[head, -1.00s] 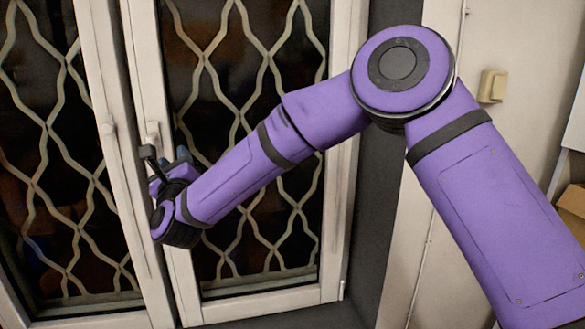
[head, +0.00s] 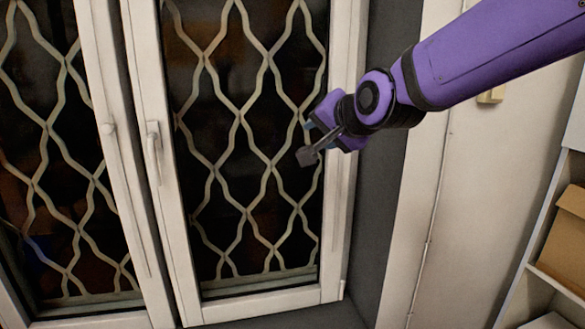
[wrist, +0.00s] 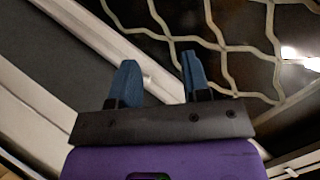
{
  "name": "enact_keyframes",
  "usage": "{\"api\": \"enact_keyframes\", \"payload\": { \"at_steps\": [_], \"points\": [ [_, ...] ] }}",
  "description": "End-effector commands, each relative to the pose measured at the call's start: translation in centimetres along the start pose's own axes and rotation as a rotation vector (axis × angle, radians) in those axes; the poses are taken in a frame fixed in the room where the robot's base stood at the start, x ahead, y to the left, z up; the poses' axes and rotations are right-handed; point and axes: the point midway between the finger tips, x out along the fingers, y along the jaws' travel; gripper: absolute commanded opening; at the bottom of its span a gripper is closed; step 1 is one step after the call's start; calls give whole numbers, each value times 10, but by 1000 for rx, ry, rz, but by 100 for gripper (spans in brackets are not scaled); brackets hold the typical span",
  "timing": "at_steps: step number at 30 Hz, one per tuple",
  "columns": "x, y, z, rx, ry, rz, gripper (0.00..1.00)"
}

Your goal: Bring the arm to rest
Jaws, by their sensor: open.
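My purple arm reaches in from the upper right in the head view. My gripper (head: 312,126) is in front of the right edge of the right-hand window, seen from the side and partly hidden by the wrist. In the wrist view my gripper (wrist: 158,82) shows two blue fingers standing apart with nothing between them. The lattice and white window frame lie beyond the fingers.
The white-framed window (head: 335,150) has a pale wavy lattice (head: 240,110) over dark glass and a handle (head: 153,150). A shelf at the right holds a cardboard box (head: 568,240). A beige wall box (head: 491,95) is partly behind my arm.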

Motion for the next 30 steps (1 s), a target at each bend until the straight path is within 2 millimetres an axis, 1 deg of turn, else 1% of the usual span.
{"api": "enact_keyframes", "payload": {
  "at_steps": [1,4,8,9,11,12,14,15,18,21,24,27,30],
  "points": [
    [-20,16,-7,-50,-1,49,43],
    [-57,50,-14,-154,-34,158,43],
    [-109,94,-16,-270,-96,289,43],
    [-125,108,-14,-300,-120,327,43],
    [-150,127,-10,-343,-160,381,43],
    [-167,140,-7,-370,-189,415,43],
    [-191,158,-1,-405,-235,459,43],
    [-206,170,5,-425,-268,486,43],
    [-239,194,19,-466,-346,536,43],
    [-262,210,32,-491,-408,564,43],
    [-276,220,40,-506,-448,578,43],
    [-282,224,44,-512,-467,584,43],
    [-282,224,44,-514,-471,585,43]
  ]
}}
